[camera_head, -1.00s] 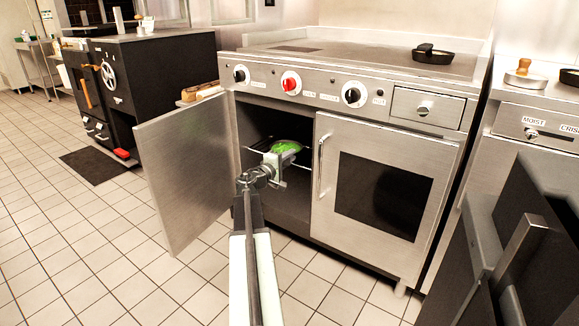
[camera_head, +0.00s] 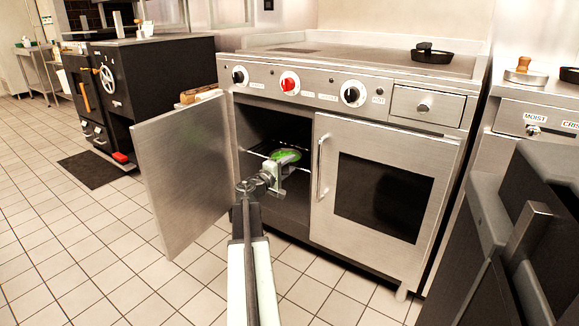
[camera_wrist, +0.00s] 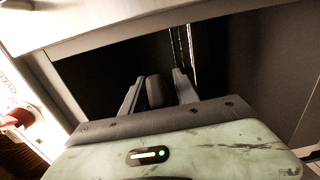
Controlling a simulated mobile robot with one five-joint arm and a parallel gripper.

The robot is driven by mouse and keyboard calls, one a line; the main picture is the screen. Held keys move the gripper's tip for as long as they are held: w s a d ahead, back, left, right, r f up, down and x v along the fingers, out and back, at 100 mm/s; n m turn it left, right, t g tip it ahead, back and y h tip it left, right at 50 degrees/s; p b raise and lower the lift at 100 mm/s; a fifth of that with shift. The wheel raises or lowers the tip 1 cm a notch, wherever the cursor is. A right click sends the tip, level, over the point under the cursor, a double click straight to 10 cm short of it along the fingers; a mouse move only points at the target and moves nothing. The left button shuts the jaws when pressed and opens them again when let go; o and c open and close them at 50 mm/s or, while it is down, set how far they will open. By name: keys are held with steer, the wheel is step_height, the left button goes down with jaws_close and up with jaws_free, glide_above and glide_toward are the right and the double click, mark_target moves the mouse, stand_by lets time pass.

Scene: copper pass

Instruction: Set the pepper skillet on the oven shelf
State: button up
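The skillet (camera_head: 296,159) with green pepper in it is inside the oven's left compartment, at the height of the wire shelf (camera_head: 258,153). It looks level; whether its base rests fully on the wires is hard to see. My gripper (camera_head: 280,172) reaches in through the open left doorway, at the skillet's near side. In the wrist view my gripper's two fingers (camera_wrist: 157,82) stand either side of the dark rounded handle (camera_wrist: 155,92), with narrow dark gaps on both sides. The pan itself is lost in the dark interior there.
The left oven door (camera_head: 180,170) stands wide open, left of my arm. The right door (camera_head: 383,190) is shut. A black pan (camera_head: 432,56) sits on the stove top. A red knob (camera_head: 288,85) is on the front panel. A black stove (camera_head: 150,95) stands at far left.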

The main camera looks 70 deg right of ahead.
steer(key=v, duration=1.2)
